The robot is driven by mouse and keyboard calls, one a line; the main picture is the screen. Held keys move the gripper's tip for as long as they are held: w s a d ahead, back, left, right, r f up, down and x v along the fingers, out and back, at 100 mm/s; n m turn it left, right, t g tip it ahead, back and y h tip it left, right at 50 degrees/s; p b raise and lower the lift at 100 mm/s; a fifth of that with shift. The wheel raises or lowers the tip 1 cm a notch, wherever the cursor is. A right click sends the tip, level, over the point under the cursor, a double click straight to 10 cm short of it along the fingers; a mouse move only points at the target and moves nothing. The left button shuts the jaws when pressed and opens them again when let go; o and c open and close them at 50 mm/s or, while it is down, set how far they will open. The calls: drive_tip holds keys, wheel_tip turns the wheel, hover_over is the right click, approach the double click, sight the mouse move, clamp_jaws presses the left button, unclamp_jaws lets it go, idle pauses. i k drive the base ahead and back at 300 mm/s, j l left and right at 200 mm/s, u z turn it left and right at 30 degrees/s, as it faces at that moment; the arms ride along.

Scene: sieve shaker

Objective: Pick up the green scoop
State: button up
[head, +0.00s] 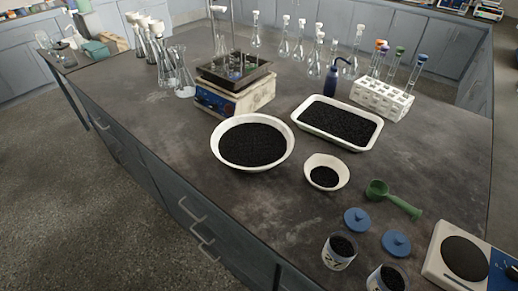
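The green scoop (378,190) lies on the dark lab bench (170,128) at the right of the head view. Its round bowl is at the left and its handle points down to the right. It is right of a small white bowl (340,165) of black grains and just above two blue lids. It stands apart from them, with nothing covering it. My gripper is not in view.
Blue lids (356,220), two jars (338,252) of black grains and a hotplate (440,262) are near the scoop. A white tray (300,123), a large bowl (216,147), a test tube rack (382,100) and glass flasks stand farther back. The bench's left front is clear.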

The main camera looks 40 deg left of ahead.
sight(377, 190)
drive_tip(key=u, duration=0.8)
drive_tip(key=i+l+u, duration=0.15)
drive_tip(key=l+u, duration=0.25)
drive_tip(key=l, duration=0.2)
drive_tip(key=l+u, duration=0.4)
drive_tip(key=l, duration=0.2)
